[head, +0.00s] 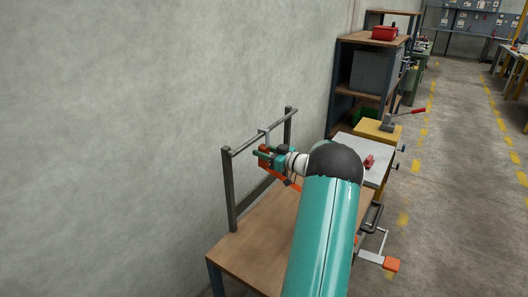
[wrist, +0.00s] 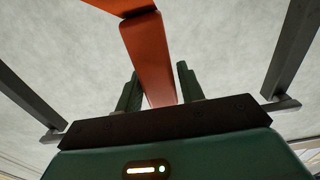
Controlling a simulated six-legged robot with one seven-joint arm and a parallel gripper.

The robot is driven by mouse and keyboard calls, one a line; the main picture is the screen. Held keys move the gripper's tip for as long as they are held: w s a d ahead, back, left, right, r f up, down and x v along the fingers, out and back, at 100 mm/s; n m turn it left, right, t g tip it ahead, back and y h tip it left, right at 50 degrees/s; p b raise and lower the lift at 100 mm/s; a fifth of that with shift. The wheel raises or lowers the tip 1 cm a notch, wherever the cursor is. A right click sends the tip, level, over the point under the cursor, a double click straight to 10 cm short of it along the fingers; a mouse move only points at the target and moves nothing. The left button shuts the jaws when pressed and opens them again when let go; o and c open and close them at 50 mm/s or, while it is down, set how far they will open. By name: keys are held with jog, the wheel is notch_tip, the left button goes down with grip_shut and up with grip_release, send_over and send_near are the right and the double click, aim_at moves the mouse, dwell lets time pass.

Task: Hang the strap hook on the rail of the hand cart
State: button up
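My gripper (head: 261,155) is at the rail (head: 276,123) of the hand cart (head: 253,240), just below and in front of the bar. A grey hook (head: 265,137) with a red-orange part below it is at the bar, by my fingertips. The picture is too small to show whether the hook rests on the bar. An orange strap (head: 287,183) slants down from there. In the wrist view the strap (wrist: 150,50) passes between my two dark green fingers (wrist: 158,85). A narrow gap seems to show at its right; the grip point is hidden.
A bare wall (head: 130,120) stands close behind the cart. Past the cart are a grey-topped table with a red object (head: 369,162), a yellow cart (head: 377,131) and a dark shelf (head: 357,68). The floor at right (head: 450,200) is clear.

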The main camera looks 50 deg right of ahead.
jog(key=shift+o, duration=1.2)
jog(key=s+d, duration=0.1)
jog(key=s, duration=1.2)
jog(key=shift+s+d, duration=0.15)
jog(key=shift+s, duration=0.2)
